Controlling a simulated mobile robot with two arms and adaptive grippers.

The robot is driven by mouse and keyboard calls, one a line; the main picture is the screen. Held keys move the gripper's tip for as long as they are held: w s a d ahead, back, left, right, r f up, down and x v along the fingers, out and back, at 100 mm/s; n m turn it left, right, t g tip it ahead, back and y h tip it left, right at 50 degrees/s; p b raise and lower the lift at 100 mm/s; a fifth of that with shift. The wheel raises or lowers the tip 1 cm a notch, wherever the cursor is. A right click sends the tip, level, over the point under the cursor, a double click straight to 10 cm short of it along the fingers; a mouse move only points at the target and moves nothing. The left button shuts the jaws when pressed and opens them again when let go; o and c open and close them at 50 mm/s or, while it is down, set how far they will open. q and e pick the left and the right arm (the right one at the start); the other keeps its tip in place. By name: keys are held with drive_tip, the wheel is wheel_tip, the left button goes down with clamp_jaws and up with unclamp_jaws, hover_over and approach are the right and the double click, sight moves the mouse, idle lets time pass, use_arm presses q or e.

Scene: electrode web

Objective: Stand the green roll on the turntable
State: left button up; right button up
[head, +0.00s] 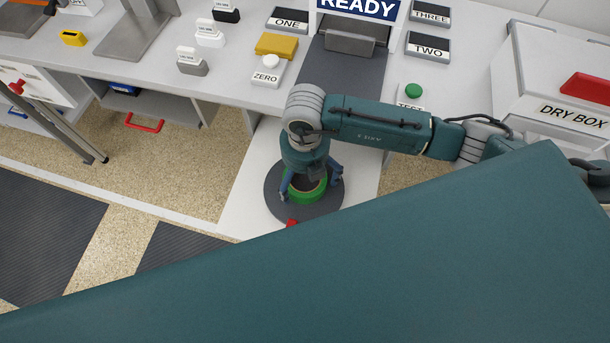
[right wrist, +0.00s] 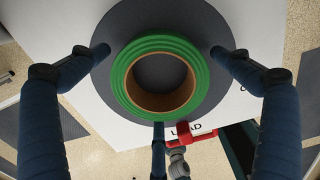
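The green roll (head: 308,194) is a ring of green with a brown core. It sits on the dark round turntable (head: 273,194), its open end facing up, near the middle of the disc in the right wrist view (right wrist: 121,78). My right gripper (head: 310,181) points down over the roll. In the right wrist view its fingers (right wrist: 161,75) are spread around the roll, with visible gaps at the left and right sides. The lower finger is close to the roll's rim; I cannot tell whether it touches. My left gripper is not in view.
A red piece (right wrist: 190,138) lies at the turntable's edge by a partly hidden label. Behind are a dark slot under a READY sign (head: 358,7), a green button (head: 413,91) and a DRY BOX (head: 555,75). My own teal link covers the lower right.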

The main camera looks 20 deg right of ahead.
sight(305, 184)
drive_tip(key=shift+r, duration=0.15)
wheel_tip(305, 184, up, 12)
drive_tip(key=shift+b, duration=0.45)
